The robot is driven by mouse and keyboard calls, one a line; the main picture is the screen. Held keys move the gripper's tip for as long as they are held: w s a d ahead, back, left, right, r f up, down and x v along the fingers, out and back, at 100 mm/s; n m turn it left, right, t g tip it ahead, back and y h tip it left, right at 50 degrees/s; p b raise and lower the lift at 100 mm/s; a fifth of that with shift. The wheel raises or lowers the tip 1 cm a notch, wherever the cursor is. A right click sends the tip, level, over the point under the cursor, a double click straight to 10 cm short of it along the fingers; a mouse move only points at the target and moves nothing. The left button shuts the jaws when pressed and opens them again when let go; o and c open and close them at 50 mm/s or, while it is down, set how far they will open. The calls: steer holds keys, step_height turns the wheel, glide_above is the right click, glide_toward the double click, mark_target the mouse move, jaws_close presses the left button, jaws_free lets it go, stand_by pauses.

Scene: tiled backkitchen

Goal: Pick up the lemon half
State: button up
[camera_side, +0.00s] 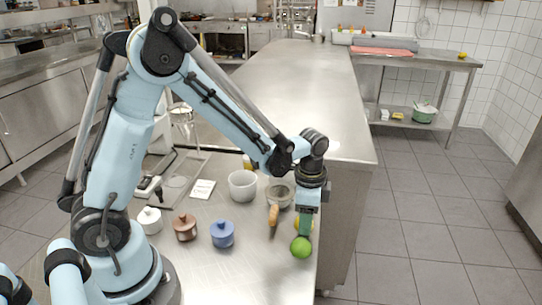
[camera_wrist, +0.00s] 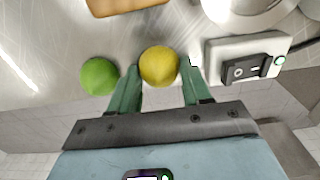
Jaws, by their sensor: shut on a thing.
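The yellow lemon half (camera_wrist: 159,66) sits between the two green fingers of my gripper (camera_wrist: 160,72) in the wrist view, with its rounded yellow skin facing the camera. In the side view my gripper (camera_side: 305,224) points down near the right edge of the steel counter, and slivers of the lemon half (camera_side: 297,222) show beside the fingers. The gripper is shut on the lemon half. Whether it touches the counter cannot be told. A green lime (camera_side: 301,247) lies close by, just in front of the gripper; it also shows left of the fingers in the wrist view (camera_wrist: 100,76).
A wooden handle (camera_side: 273,215), a metal bowl (camera_side: 279,194) and a white bowl (camera_side: 242,186) stand left of the gripper. Blue (camera_side: 222,233), brown (camera_side: 185,227) and white (camera_side: 150,220) lidded pots stand further left. A white device with a black switch (camera_wrist: 247,62) is right of the fingers.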

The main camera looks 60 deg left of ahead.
steer(key=shift+r, duration=0.45)
step_height(320, 180, up, 4)
steer(key=shift+s+d+f, duration=0.1)
steer(key=shift+f, duration=0.1)
steer(key=s+d+r, duration=0.6)
steer(key=d, duration=0.2)
steer(key=w+a+r+n, duration=0.1)
steer(key=w+a, duration=0.3)
steer(key=a, duration=0.4)
steer(key=w+a+r+n, duration=0.1)
steer(key=w+a+n, duration=0.2)
steer(key=w+a, duration=0.2)
steer(key=w+a+r+n, duration=0.1)
steer(key=w+a, duration=0.3)
steer(key=a, duration=0.8)
steer(key=shift+w+a+r+n, duration=0.1)
steer(key=shift+w+r+n, duration=0.15)
steer(key=shift+w+n, duration=0.15)
steer(key=shift+a+f, duration=0.1)
steer(key=shift+a, duration=0.35)
steer(key=shift+f, duration=1.95)
